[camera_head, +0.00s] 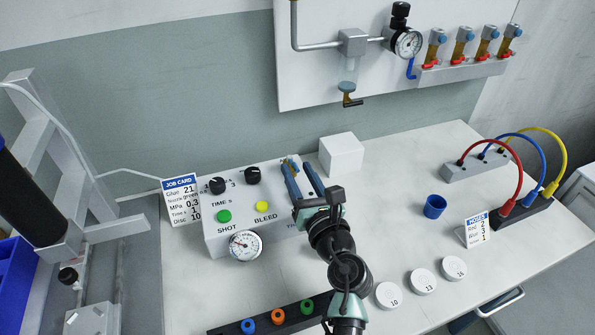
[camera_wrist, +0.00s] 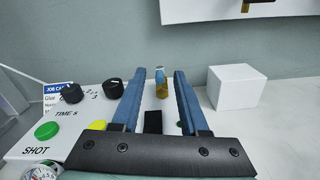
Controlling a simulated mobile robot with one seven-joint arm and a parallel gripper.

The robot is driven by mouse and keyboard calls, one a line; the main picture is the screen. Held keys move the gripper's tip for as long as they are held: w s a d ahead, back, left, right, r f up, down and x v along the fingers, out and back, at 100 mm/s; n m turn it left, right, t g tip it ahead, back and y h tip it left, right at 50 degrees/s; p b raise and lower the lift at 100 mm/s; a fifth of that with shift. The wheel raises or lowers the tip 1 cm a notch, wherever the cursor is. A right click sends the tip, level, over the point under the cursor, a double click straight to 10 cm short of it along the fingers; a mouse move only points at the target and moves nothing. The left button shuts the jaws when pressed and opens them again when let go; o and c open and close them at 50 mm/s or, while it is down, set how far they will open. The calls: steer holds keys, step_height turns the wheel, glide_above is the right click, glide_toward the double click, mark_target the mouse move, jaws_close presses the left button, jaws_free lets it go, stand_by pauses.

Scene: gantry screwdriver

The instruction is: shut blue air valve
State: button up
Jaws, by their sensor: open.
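The blue air valve lever (camera_head: 411,69) hangs down below the round pressure gauge (camera_head: 408,43) on the white wall panel. It points roughly straight down. My gripper (camera_head: 297,164) is low and left of the valve, above the back of the grey control box (camera_head: 222,240). Its two blue fingers are open and apart. In the wrist view the open gripper (camera_wrist: 160,76) has a small amber piece with a blue top (camera_wrist: 162,82) showing between its fingers, not clamped. The valve is out of the wrist view.
A white block (camera_head: 342,156) stands right of my gripper. Amber cartridges with red ends (camera_head: 461,47) sit in a rack right of the valve. The panel's lower edge overhangs the bench. The bench middle has a blue cup (camera_head: 434,206) and numbered discs (camera_head: 423,281).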

steer(key=shift+w+a, duration=0.15)
steer(key=shift+w, duration=0.4)
jaws_close()
